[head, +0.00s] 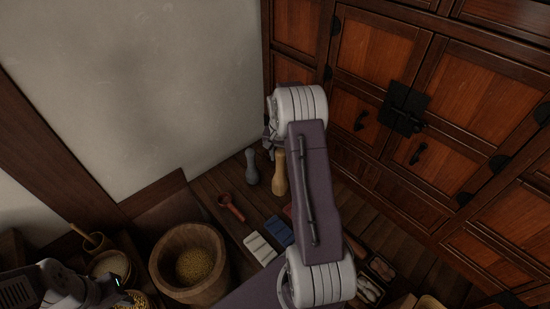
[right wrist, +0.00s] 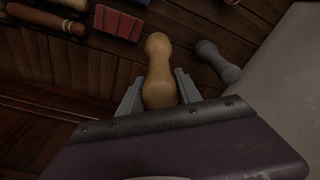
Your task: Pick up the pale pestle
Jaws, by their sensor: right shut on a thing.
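The pale pestle (head: 280,173) is a tan, waisted wooden piece standing roughly upright near the wall corner. It also shows in the right wrist view (right wrist: 158,52), between the two grey fingers. My right gripper (head: 270,140) is mostly hidden behind my arm in the head view; in the right wrist view (right wrist: 160,94) it is shut on the pestle's near end. I cannot tell whether the pestle's far end touches the boards. My left gripper (head: 108,289) is at the lower left, partly cut off, and its fingers are unclear.
A grey pestle (head: 251,167) stands close beside the pale one. A red-brown tool (head: 231,207), a cream block (head: 260,248) and a blue block (head: 279,231) lie nearer. A wooden mortar (head: 163,272) holds grain. A wooden cabinet (head: 370,75) and a plaster wall (head: 170,90) close off the back.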

